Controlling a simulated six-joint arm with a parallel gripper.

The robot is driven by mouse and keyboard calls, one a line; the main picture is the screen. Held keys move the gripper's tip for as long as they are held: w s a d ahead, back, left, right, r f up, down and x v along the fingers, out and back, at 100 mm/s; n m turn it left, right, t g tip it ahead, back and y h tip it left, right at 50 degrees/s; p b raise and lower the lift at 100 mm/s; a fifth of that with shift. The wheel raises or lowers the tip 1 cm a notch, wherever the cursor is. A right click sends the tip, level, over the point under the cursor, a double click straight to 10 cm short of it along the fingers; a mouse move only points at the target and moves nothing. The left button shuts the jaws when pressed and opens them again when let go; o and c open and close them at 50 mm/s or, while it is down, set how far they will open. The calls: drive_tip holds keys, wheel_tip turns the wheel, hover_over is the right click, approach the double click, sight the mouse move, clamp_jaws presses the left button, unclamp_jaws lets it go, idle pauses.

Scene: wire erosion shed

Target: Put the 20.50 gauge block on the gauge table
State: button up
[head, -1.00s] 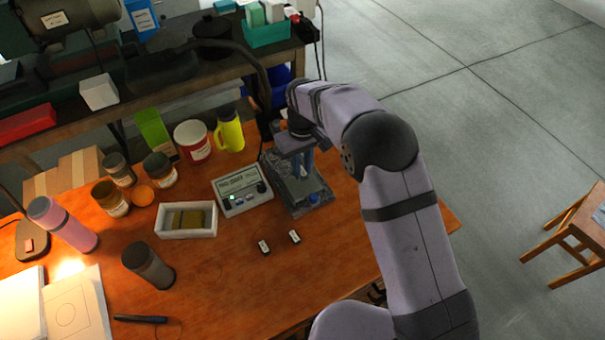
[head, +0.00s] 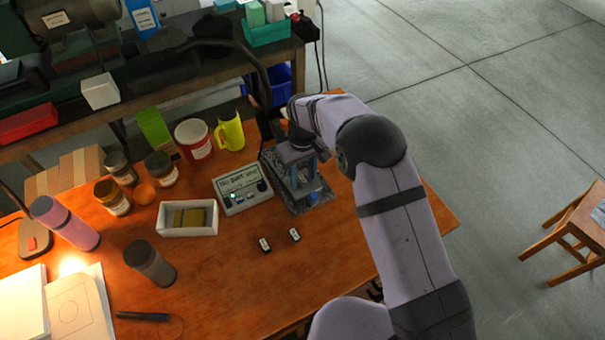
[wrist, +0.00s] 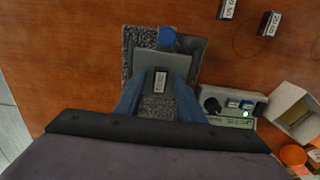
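The gauge table (head: 322,203) is a speckled stone stand near the right side of the bench. In the wrist view its base (wrist: 130,70) carries a lighter grey plate and a blue knob (wrist: 167,37). A small dark block with a white label (wrist: 161,81), too small to read surely, appears on the stand, between my blue fingers. My gripper (wrist: 161,80) points down over the stand with its fingers apart on either side of that block, with narrow gaps showing.
Two other labelled blocks (head: 264,246) (head: 294,235) stand on open bench in front. A readout box (head: 242,190) with a green light is left of the stand. A white tray (head: 188,232), jars, a red tin (head: 193,141) and a yellow jug (head: 230,132) stand farther left.

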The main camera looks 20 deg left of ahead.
sight(304, 179)
wheel_tip(304, 179, up, 12)
drive_tip(key=b, duration=0.3)
drive_tip(key=shift+r, duration=0.2)
idle(0.4)
drive_tip(key=s+d+m, duration=0.2)
drive_tip(key=s+d, duration=0.1)
drive_tip(key=d, duration=0.7)
drive_tip(key=s+d+m, duration=0.3)
drive_tip(key=d, duration=0.8)
drive_tip(key=s+d+f+m, duration=0.1)
drive_tip(key=s+d+m, duration=0.1)
drive_tip(key=s+d, duration=0.3)
drive_tip(key=s+d+f+m, duration=0.2)
drive_tip(key=s+d, duration=0.3)
drive_tip(key=s, duration=0.4)
drive_tip(key=shift+d+f, duration=0.2)
drive_tip(key=shift+f, duration=0.05)
